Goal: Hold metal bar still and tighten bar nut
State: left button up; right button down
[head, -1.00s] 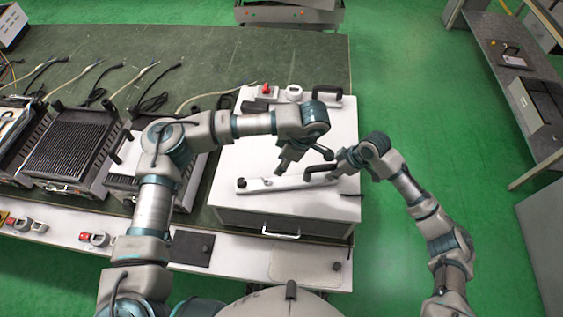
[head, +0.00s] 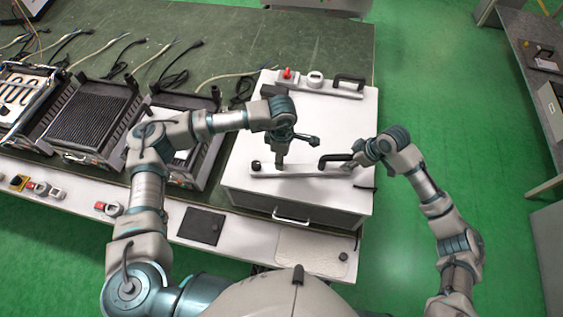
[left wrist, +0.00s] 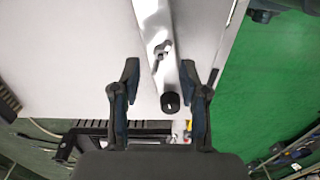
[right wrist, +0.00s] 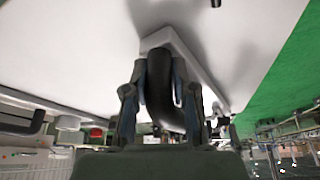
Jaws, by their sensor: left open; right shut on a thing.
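The metal bar (head: 310,171) lies flat on the white cabinet top, with a black knob (head: 256,166) at its left end and a black handle (head: 334,157) near its right end. My right gripper (head: 353,160) is shut on the handle, which also shows between its fingers in the right wrist view (right wrist: 160,90). My left gripper (head: 280,164) is open and points down over the bar's left part. In the left wrist view its fingers (left wrist: 160,85) lie either side of the bar, apart from it. A small metal piece, seemingly the bar nut (left wrist: 163,48), sits on the bar beyond the knob.
A second bar with a handle (head: 348,79), a red switch (head: 287,74) and a round white part (head: 314,79) are at the back of the cabinet top (head: 245,145). Several heater units (head: 97,115) stand to the left.

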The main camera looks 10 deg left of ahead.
pick_arm(q)
notch_tip(320, 180, down, 3)
jog(key=shift+s+r, duration=0.1)
jog(key=shift+r, duration=0.05)
jog(key=shift+f, duration=0.35)
jog(key=shift+a+f, duration=0.1)
jog(key=shift+f, duration=0.1)
pick_arm(e)
jog(key=shift+a, duration=0.1)
pick_arm(q)
grip_shut()
